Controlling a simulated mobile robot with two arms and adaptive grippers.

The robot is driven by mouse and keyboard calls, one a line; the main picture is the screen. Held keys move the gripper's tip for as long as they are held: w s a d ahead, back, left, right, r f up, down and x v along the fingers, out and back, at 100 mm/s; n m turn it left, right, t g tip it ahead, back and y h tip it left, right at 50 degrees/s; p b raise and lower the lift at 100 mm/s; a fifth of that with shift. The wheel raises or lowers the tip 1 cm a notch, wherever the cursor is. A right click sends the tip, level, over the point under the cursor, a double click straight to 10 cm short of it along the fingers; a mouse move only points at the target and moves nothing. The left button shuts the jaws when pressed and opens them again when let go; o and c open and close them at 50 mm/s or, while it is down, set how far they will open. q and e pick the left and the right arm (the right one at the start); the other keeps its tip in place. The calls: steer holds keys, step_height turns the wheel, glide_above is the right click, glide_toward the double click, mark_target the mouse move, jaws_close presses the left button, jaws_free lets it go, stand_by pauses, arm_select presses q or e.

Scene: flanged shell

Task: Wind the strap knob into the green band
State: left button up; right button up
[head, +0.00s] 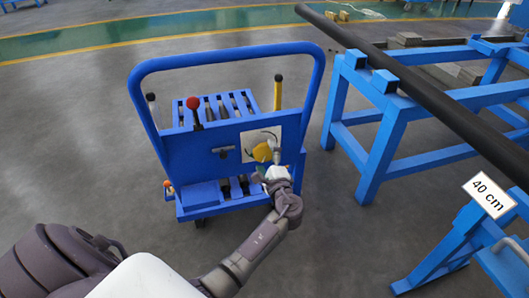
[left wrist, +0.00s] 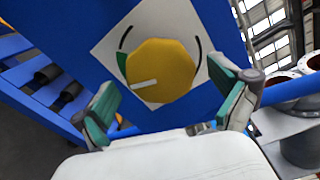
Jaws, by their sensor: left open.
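The strap knob (left wrist: 162,66) is a yellow many-sided disc on a white square plate on the blue cart panel; it also shows in the head view (head: 262,152). A white mark on the knob points left and slightly down. The green band (left wrist: 122,64) is a small patch at the knob's left edge, above the mark's end. Black arcs lie around the knob. My left gripper (left wrist: 170,106) is open in front of the knob, its green-padded fingers apart below it on either side. It reaches the panel in the head view (head: 268,163). My right gripper is not in view.
The blue cart (head: 215,145) has a looped handle, a red-knobbed lever (head: 193,104) and a yellow lever (head: 278,92). A blue rack with a long dark pipe (head: 440,95) stands at the right. The grey floor (head: 80,130) left of the cart is clear.

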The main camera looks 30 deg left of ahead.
arm_select(q)
steer(key=v, duration=1)
steer(key=shift+w, duration=0.15)
